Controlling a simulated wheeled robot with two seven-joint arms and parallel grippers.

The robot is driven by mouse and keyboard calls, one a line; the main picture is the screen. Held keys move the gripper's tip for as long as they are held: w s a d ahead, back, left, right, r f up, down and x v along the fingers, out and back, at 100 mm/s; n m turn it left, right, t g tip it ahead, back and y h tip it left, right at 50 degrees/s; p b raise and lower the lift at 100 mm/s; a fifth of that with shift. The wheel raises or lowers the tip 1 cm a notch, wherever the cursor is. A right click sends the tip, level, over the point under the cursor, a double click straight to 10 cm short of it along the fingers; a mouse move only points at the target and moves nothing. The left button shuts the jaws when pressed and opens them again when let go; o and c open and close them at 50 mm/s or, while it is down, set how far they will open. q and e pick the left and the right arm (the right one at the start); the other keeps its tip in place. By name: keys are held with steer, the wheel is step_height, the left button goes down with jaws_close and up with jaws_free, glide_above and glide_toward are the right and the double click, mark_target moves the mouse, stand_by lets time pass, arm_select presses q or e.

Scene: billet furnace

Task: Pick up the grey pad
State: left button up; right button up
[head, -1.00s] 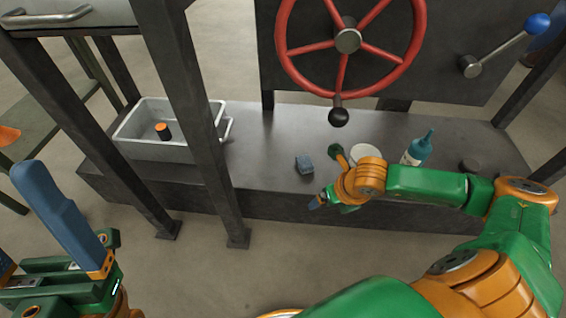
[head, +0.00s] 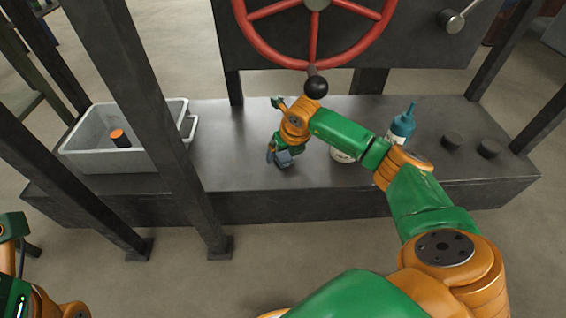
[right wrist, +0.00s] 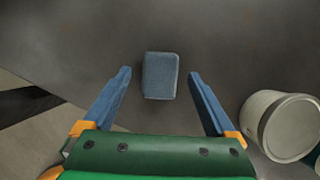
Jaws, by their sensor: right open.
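The grey pad (right wrist: 161,76) is a small blue-grey block lying on the dark bench in the right wrist view. My right gripper (right wrist: 160,74) is open, with one blue finger on each side of the pad and a gap to it on both sides. In the head view the right gripper (head: 277,154) is low over the bench. The pad is largely hidden there among the fingers and hard to tell from them. Only green and orange parts of my left arm show at the lower left of the head view; its fingers are out of the picture.
The dark bench (head: 230,180) also holds a grey tray (head: 85,160) with an orange-topped cylinder (head: 119,138), a teal bottle (head: 401,125), a white round container (right wrist: 283,122) and two dark discs (head: 488,148). A red handwheel (head: 314,40) hangs above. A dark post (head: 150,110) stands in front.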

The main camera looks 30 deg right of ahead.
steer(key=shift+w+f, duration=0.15)
steer(key=shift+f, duration=0.2)
steer(key=shift+r, duration=0.15)
jaws_close()
